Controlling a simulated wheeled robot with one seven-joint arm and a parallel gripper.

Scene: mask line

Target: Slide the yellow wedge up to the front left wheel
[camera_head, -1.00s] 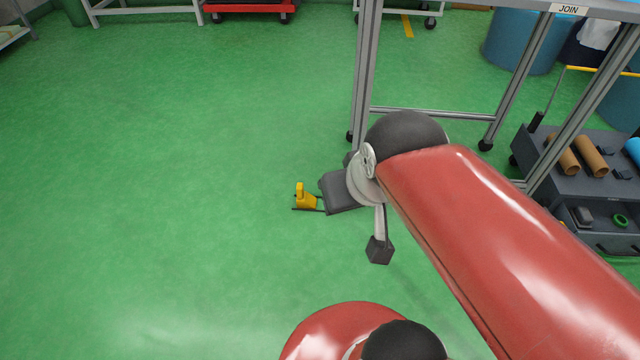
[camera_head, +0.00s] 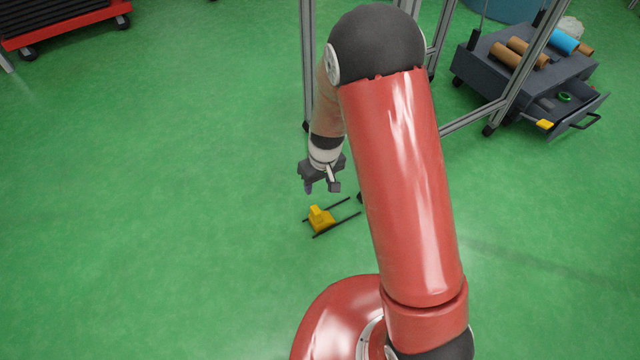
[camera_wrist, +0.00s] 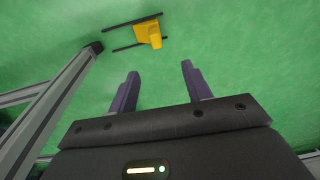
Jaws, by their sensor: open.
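The yellow wedge (camera_head: 320,220) sits on the green floor between two thin dark rails (camera_head: 340,228), near their left ends. The wedge also shows at the top of the wrist view (camera_wrist: 149,33), beyond my fingertips. A black wheel (camera_wrist: 95,47) at the foot of a metal post stands by the other end of the rails, with a gap between it and the wedge. In the head view my arm hides most of that wheel. My gripper (camera_head: 322,187) is open and empty, above the floor and a little behind the wedge. Its two purple fingers (camera_wrist: 158,80) are spread apart.
A dark cart (camera_head: 530,65) with brown and blue rolls and an open drawer stands at the upper right. A red trolley (camera_head: 65,25) is at the upper left. The floor to the left is clear.

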